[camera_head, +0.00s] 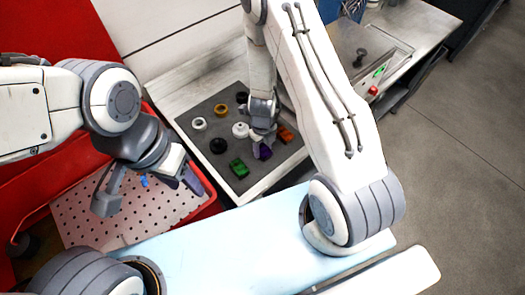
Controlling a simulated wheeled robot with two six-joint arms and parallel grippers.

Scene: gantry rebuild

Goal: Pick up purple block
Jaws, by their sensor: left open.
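The purple block (265,153) is on the dark grey mat of a tray (209,103), near its right front part. My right gripper (262,141) reaches down from above and is right at the block, with its fingertips next to it. The fingers are small and partly hidden, so I cannot tell whether they grip the block. My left gripper (148,196) is open, with its fingers wide apart over a white perforated plate in the red bin, well left of the block.
Several round pieces, including a white one (240,130) and a black one (218,145), lie close by. The red bin (205,208) stands left of the tray. A metal bench (422,28) is at right.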

